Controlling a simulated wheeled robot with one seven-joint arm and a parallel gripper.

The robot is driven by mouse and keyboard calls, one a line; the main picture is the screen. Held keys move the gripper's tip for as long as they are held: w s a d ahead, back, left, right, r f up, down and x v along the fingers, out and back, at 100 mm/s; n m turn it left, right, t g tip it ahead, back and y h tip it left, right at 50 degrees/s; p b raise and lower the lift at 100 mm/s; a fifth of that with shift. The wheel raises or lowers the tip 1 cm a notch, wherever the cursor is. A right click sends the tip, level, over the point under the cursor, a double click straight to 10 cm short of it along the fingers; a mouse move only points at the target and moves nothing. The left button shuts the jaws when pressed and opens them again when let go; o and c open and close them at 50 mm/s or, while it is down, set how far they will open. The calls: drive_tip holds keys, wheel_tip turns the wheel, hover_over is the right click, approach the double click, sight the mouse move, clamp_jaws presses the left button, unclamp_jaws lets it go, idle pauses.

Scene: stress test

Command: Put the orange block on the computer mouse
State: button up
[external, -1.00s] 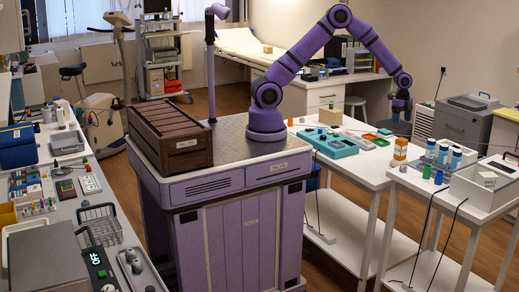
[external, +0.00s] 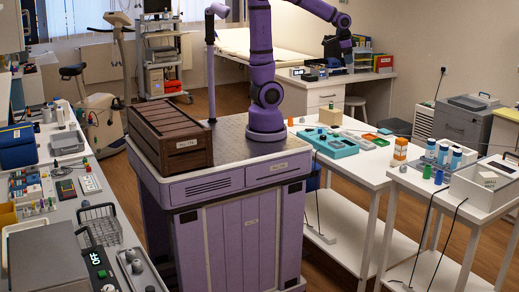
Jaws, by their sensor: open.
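Several small orange things lie on the white table to the right of my base. One small orange piece (external: 290,121) is at its far left corner, and a flat orange item (external: 370,137) lies farther right. I cannot tell which is the orange block. I cannot make out a computer mouse for certain; things on the table are too small. My gripper (external: 337,49) is a dark shape high above the far side of the table, in front of the back desk. It is open and appears empty. Part of my arm is out of the picture at the top.
The white table also bears a teal device (external: 332,143), a brown block (external: 331,116) and orange-white bottles (external: 400,150). A white box (external: 470,188) stands at the right. A brown slatted crate (external: 170,130) is beside my arm's base. A back desk (external: 335,87) holds folders.

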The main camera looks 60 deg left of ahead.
drive_tip(key=s+a+r+n+t, duration=0.1)
drive_tip(key=s+a+n, duration=0.2)
drive_tip(key=s, duration=0.6)
drive_tip(key=s+a+n+t, duration=0.1)
drive_tip(key=s+a+n, duration=0.3)
drive_tip(key=s, duration=0.6)
drive_tip(key=shift+a+r+n, duration=0.3)
drive_tip(key=shift+a+r, duration=0.1)
drive_tip(key=shift+a, duration=0.7)
drive_tip(key=shift+s, duration=0.1)
